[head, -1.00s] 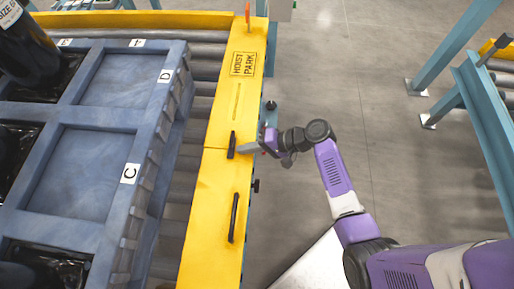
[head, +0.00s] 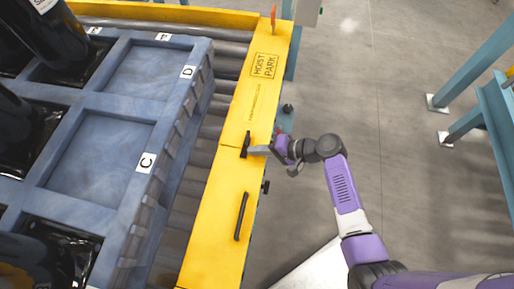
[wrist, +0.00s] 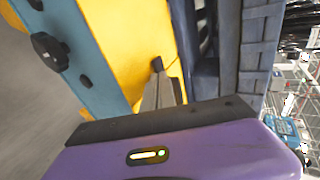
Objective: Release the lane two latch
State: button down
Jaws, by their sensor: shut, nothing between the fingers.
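A short black upright latch piece (head: 246,144) stands on the yellow rail (head: 226,190) beside the roller conveyor. It appears to show in the wrist view as a small dark block (wrist: 157,64). No lane number is readable, so I cannot tell whether it is the lane two latch. My gripper (head: 256,150) reaches in from the right, its grey fingers shut and empty. The fingertips are at or very near the piece's right side; contact is unclear. In the wrist view my gripper's fingers (wrist: 166,92) are partly hidden behind its purple housing.
A long black handle (head: 241,216) lies nearer on the rail. A blue pallet (head: 150,160) with dark compressors fills the left. Black knobs (head: 266,187) stick out from the rail's outer side. Blue posts (head: 455,60) stand at right. The grey floor (head: 400,180) between is open.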

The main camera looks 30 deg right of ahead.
jog(key=shift+a+m+t+h+p, duration=0.4)
jog(key=shift+m+h+p, duration=0.2)
jog(key=shift+m+p, duration=0.15)
jog(key=a+m+t+h+p, duration=0.1)
jog(key=m+h+p, duration=0.1)
jog(key=shift+a+r+p, duration=0.2)
jog(key=shift+p, duration=0.1)
jog(key=m+h+p, duration=0.1)
jog(key=a+m+t+h+p, duration=0.1)
jog(key=m+h, duration=0.1)
jog(key=shift+w+f, duration=0.1)
jog(key=shift+w, duration=0.3)
jog(key=shift+w+a+p, duration=0.5)
jog(key=shift+p, duration=0.2)
jog(key=shift+w+a+f+p, duration=0.1)
jog(key=shift+w+a+p, duration=0.2)
jog(key=shift+w+a, duration=0.4)
jog(key=shift+w, duration=1)
jog(key=shift+w+p, duration=0.1)
jog(key=shift+p, duration=0.2)
